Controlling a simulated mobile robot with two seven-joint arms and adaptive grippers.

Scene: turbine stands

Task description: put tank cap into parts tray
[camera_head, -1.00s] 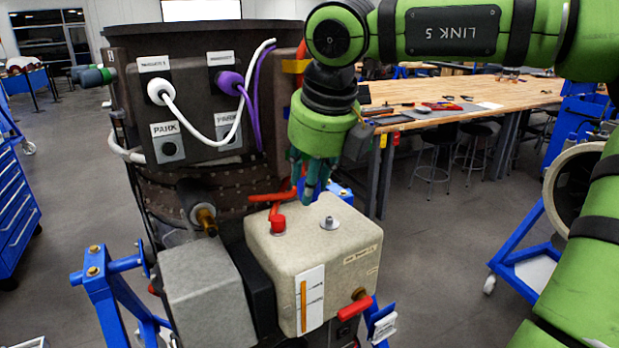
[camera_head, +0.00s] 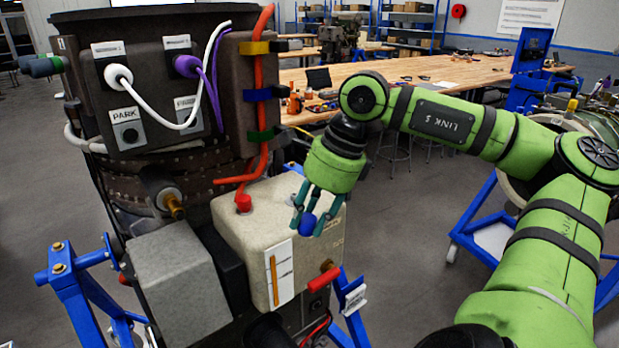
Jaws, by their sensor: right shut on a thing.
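My right gripper (camera_head: 310,226) points down with its teal fingers shut on a blue tank cap (camera_head: 308,223). In the picture the cap overlaps the right side of the beige tank (camera_head: 242,246); I cannot tell the exact gap between them. The fingers hide part of the cap and of the tank's top right, where the filler opening cannot be made out. A red fitting (camera_head: 243,203) stands on the tank's top left. My left gripper is not in view. I cannot pick out the parts tray.
The dark turbine (camera_head: 180,150) with red, white and purple cables stands behind the tank in a blue stand (camera_head: 85,300). A wooden workbench (camera_head: 430,72) with small tools is farther back. A second blue stand (camera_head: 470,225) is at the right. Open floor lies between.

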